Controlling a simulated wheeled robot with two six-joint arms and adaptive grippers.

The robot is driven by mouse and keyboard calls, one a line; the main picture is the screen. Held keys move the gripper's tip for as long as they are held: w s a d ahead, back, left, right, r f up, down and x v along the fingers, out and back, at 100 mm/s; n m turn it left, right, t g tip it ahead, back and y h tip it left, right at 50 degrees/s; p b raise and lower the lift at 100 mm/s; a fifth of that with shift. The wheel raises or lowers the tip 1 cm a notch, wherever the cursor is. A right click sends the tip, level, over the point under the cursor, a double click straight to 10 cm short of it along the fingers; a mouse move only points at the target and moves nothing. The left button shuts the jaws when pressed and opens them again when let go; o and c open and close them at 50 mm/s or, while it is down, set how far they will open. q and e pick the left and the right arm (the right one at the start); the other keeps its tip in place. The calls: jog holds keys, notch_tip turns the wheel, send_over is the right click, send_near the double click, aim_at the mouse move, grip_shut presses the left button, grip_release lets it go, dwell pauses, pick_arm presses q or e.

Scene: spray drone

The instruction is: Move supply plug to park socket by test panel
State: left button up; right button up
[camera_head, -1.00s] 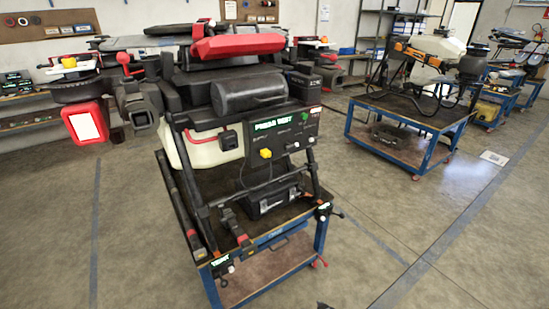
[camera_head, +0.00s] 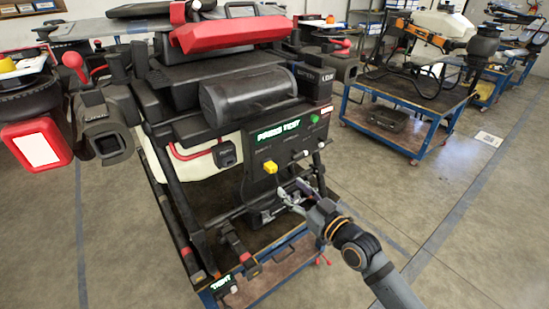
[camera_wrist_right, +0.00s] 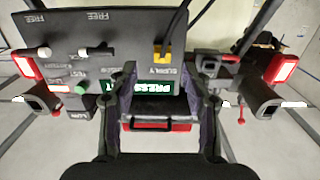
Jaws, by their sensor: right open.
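The yellow supply plug (camera_head: 271,167) sits on the front of the dark test panel (camera_head: 268,143), below its lit green sign. In the right wrist view the panel (camera_wrist_right: 100,68) appears upside down, and the yellow plug (camera_wrist_right: 162,53) sits beside the SUPPLY label with a dark cable running from it. My right gripper (camera_head: 294,189) is open and empty, in front of the panel, right of and below the plug. Its two fingers (camera_wrist_right: 162,85) frame the lit sign in the wrist view, apart from the plug. I cannot tell which fitting is the park socket. My left gripper is out of view.
The panel is on a dark drone with a red-topped part (camera_head: 228,34), on a blue-framed cart (camera_head: 285,252). Dark legs and bars stand around the panel. Another blue cart (camera_head: 408,140) with a drone stands at the back right.

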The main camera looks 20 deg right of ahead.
aim_at(274, 170)
jog(key=b+x, duration=0.1)
jog(key=x, duration=0.1)
jog(key=b+x, duration=0.2)
jog(key=x, duration=0.1)
jog(key=r+b+x, duration=0.1)
jog(key=x, duration=0.1)
jog(key=shift+w+a+r+b, duration=0.1)
jog(key=shift+w+a+b, duration=0.1)
jog(key=shift+a+b, duration=0.15)
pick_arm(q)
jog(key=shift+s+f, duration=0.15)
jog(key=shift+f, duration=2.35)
pick_arm(e)
jog(key=shift+w+a+r, duration=0.1)
jog(key=shift+w+a, duration=0.05)
jog(key=shift+w, duration=0.45)
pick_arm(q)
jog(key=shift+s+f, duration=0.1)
pick_arm(e)
grip_shut()
jog(key=shift+s, duration=0.2)
